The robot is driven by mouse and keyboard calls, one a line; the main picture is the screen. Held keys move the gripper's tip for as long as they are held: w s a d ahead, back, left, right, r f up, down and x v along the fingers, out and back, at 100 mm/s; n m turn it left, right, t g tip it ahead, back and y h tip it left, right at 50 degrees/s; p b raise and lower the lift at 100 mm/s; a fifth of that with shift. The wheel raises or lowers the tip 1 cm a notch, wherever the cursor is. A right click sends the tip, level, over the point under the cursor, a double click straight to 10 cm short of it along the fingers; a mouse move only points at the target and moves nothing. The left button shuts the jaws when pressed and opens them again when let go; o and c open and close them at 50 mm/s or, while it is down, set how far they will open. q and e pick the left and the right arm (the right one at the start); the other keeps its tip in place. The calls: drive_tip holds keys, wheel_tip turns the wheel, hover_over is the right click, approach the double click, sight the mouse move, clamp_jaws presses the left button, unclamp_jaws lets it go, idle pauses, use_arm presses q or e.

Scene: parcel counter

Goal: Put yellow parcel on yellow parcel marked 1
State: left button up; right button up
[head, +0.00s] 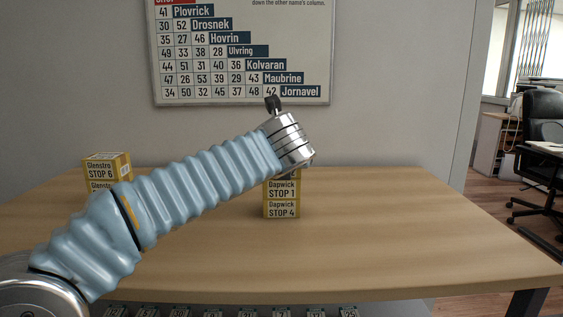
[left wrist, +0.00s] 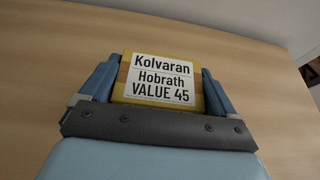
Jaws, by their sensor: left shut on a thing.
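The yellow parcel marked STOP 1 (head: 282,189), labelled Dapwick, sits on another yellow Dapwick parcel marked STOP 4 (head: 282,209) at the middle of the counter. My left gripper (left wrist: 161,68) is shut on a yellow parcel (left wrist: 166,56) labelled Kolvaran, Hobrath, VALUE 45, with a finger on each side. In the head view my left wrist is in front of and above the STOP 1 stack and covers its upper part. The gripper's fingers and the held parcel cannot be made out clearly there. My right gripper is in neither view.
Another yellow stack, with a Glenstro STOP 6 parcel (head: 106,166) on top, stands at the left, partly behind my left arm. A name and number chart (head: 240,95) hangs on the wall. The wooden counter (head: 400,225) is clear on the right. An office chair (head: 545,150) stands beyond.

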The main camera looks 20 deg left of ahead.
use_arm(q)
drive_tip(key=o, duration=0.9)
drive_tip(key=shift+c, duration=0.2)
drive_tip(key=shift+r, duration=0.15)
drive_tip(key=v, duration=1.2)
drive_tip(key=shift+b, duration=0.45)
drive_tip(key=shift+s, duration=0.1)
